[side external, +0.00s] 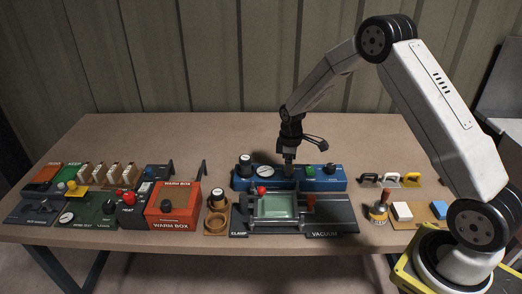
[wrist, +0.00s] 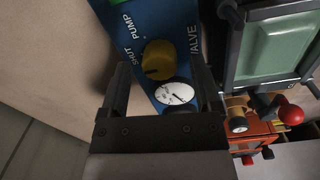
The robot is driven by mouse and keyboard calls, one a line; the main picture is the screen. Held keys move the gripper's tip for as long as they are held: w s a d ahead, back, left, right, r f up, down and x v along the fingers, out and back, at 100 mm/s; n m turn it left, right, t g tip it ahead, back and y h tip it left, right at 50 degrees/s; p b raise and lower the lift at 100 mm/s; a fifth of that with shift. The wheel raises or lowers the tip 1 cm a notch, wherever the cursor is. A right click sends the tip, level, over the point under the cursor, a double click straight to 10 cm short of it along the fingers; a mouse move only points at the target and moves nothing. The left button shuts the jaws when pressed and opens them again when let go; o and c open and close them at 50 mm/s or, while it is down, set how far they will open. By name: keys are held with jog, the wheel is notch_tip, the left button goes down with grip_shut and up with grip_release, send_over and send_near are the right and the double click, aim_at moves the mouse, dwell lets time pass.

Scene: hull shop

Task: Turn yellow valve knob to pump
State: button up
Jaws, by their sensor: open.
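The yellow valve knob (wrist: 159,59) sits on a blue panel (wrist: 152,20) in the wrist view, beside a white round gauge (wrist: 175,93). The words PUMP, SHUT and VALVE are printed around the knob. I cannot tell clearly which mark it points to. My gripper (wrist: 162,76) is open, with one finger on each side of the knob and gauge area; no contact shows. In the side view my gripper (side external: 289,158) points down over the blue vacuum unit (side external: 322,184) and hides the knob.
The clamp frame with a green pane (side external: 275,205) and red ball handle (side external: 262,190) stands in front of the blue unit. An orange warm box (side external: 172,208) is further left.

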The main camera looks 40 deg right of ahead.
jog(key=shift+f, duration=0.55)
grip_shut()
jog(key=shift+m, duration=0.3)
jog(key=m, duration=0.5)
jog(key=shift+m, duration=0.4)
jog(key=m, duration=0.5)
jog(key=shift+m, duration=0.3)
grip_release()
